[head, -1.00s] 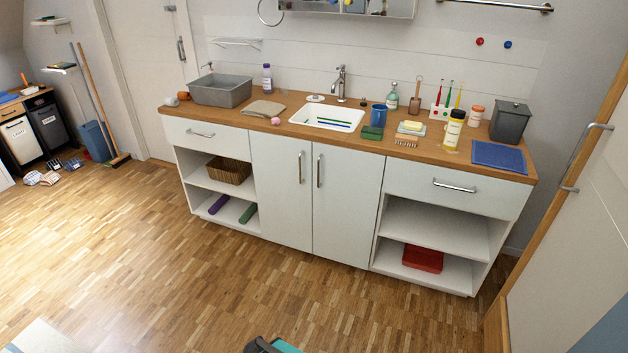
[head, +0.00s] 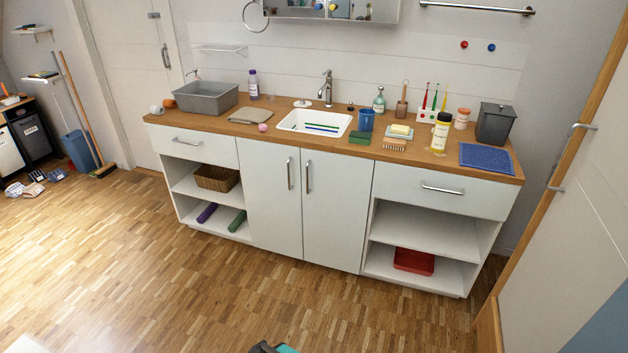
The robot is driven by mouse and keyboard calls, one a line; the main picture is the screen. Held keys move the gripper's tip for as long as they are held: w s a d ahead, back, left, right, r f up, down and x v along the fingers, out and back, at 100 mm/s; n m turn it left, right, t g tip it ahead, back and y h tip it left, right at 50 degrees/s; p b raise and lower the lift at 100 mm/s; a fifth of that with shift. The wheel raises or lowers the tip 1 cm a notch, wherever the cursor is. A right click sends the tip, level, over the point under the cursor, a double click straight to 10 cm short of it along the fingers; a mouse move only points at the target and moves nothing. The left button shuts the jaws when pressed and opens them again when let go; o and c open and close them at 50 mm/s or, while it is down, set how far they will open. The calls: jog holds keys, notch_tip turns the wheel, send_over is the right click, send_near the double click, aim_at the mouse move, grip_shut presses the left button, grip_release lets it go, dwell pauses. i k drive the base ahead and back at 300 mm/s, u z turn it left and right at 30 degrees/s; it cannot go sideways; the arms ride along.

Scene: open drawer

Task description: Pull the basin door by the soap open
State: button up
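The basin cabinet has two white doors below the white basin (head: 296,121), both shut. The right door (head: 338,215) is on the side of the yellow soap (head: 402,130), which sits on a dish on the counter. Its upright metal handle (head: 308,177) is near its left edge. The left door (head: 268,205) has its own upright handle (head: 289,174) close beside that one. My gripper's fingers are not visible. Only a dark and teal piece, probably of my arm, shows at the bottom edge, well in front of the doors.
The wooden floor (head: 190,290) before the cabinet is clear. Open shelves with a basket (head: 217,178) and a red box (head: 413,261) flank the doors, under drawers. A wood-edged door (head: 560,180) stands at the right. A pale surface shows at the lower left corner.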

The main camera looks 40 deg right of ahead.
aim_at(336, 187)
jog(key=i, duration=0.9)
jog(key=u, duration=0.05)
